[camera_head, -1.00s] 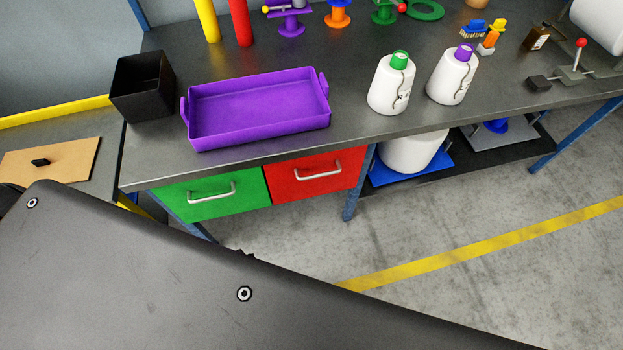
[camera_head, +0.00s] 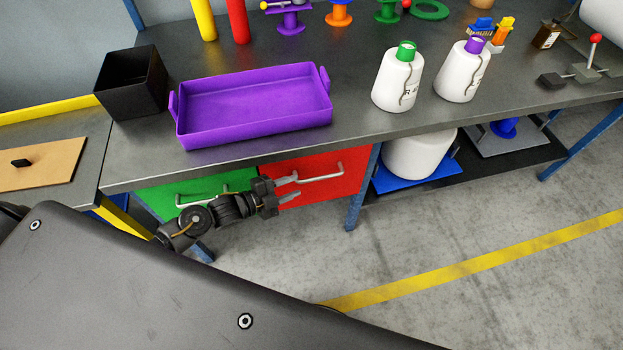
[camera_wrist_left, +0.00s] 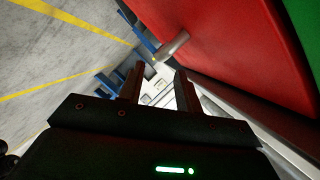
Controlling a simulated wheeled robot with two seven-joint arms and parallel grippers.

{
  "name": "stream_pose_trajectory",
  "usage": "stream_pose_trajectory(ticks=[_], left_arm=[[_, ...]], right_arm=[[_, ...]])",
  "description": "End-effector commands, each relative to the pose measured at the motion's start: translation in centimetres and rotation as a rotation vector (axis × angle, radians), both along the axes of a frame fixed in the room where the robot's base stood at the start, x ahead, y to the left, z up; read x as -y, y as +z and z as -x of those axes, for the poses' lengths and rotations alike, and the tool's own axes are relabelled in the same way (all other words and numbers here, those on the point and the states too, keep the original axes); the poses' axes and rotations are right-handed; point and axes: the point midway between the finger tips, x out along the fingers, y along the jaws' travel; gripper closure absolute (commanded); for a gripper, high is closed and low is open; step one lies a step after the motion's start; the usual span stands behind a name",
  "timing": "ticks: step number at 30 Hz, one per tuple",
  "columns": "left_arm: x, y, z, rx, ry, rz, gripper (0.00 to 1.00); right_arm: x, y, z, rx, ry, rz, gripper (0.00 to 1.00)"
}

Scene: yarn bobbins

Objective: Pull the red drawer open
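The red drawer (camera_head: 318,180) sits under the workbench top, right of the green drawer, and looks shut. Its silver bar handle (camera_head: 322,176) shows in the head view, and part of it shows in the wrist view (camera_wrist_left: 173,45). My left gripper (camera_head: 296,188) is in front of the red drawer at the left end of the handle. Its two fingers are apart, and in the wrist view (camera_wrist_left: 156,76) nothing is seen held between them. The handle lies just ahead of the fingertips there; contact cannot be told. My right gripper is not in view.
The green drawer (camera_head: 160,203) is partly hidden behind my left arm. A purple tray (camera_head: 255,103), a black box (camera_head: 132,85) and two white bottles (camera_head: 398,80) stand on the bench top (camera_head: 345,125). The floor (camera_head: 440,235) before the drawers is open.

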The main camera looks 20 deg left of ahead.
Motion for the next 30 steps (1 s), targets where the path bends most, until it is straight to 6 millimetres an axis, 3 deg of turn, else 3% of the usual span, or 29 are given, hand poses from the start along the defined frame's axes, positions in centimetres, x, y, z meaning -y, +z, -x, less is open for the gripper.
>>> stream_pose_trajectory(ticks=[15, 27, 30], left_arm=[[4.1, -1.4, -5.0, -0.002, 0.003, 0.002, 0.66], [4.6, -1.7, -5.6, -0.003, 0.002, 0.001, 0.66], [4.6, -1.7, -5.6, -0.002, 0.002, 0.001, 0.79]], right_arm=[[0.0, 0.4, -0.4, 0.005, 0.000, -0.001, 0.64], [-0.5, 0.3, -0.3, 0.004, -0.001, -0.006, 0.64], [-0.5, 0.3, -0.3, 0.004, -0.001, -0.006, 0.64]])
